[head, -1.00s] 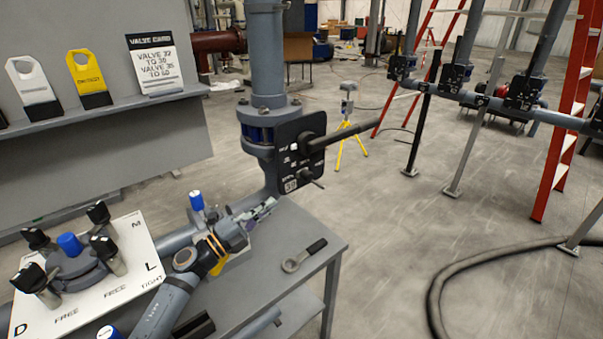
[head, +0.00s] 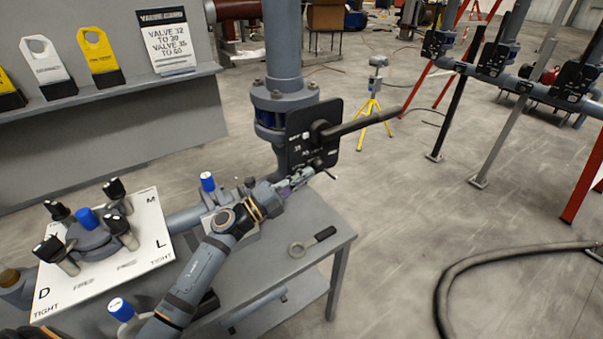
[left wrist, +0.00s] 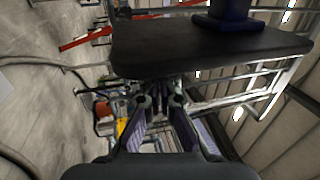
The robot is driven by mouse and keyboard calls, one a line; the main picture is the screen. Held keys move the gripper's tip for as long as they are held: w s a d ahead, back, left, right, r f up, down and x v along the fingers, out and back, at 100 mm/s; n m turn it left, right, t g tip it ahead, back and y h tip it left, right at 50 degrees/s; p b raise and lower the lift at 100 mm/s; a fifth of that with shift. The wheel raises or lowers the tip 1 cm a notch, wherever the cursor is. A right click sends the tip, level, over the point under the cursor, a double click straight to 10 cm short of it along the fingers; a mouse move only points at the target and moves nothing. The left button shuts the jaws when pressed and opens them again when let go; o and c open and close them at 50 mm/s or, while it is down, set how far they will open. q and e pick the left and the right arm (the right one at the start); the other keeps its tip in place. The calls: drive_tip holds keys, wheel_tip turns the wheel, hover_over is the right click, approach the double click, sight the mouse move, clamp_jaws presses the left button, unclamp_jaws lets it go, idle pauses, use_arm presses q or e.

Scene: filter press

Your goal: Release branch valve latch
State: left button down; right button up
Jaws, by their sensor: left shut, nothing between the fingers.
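The branch valve is a grey vertical pipe with a black plate (head: 312,130) on its flange and a long dark lever (head: 362,122) pointing right. A small latch pin (head: 326,170) sticks out at the plate's lower edge. My left gripper (head: 312,174) is shut and empty, with its tips right beside this pin; I cannot tell whether they touch it. In the left wrist view the gripper (left wrist: 160,92) points at the underside of the black plate (left wrist: 210,47), with the tips close to it. The latch is partly hidden behind the fingers there. My right gripper is not in view.
A grey bench (head: 290,275) below holds a ring wrench (head: 312,241) and blue-capped fittings. A white board (head: 105,250) with black knobs stands at left. A shelf (head: 110,95) carries tags and a valve card (head: 166,40). Open floor lies at right, with a black hose (head: 450,275).

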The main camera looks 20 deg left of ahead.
sight(316, 170)
use_arm(q)
drive_tip(key=x, duration=0.1)
drive_tip(key=p+x, duration=0.1)
drive_tip(key=x, duration=0.1)
drive_tip(key=shift+w+d+f, duration=0.1)
drive_tip(key=shift+d+f, duration=0.05)
drive_tip(key=shift+f, duration=0.05)
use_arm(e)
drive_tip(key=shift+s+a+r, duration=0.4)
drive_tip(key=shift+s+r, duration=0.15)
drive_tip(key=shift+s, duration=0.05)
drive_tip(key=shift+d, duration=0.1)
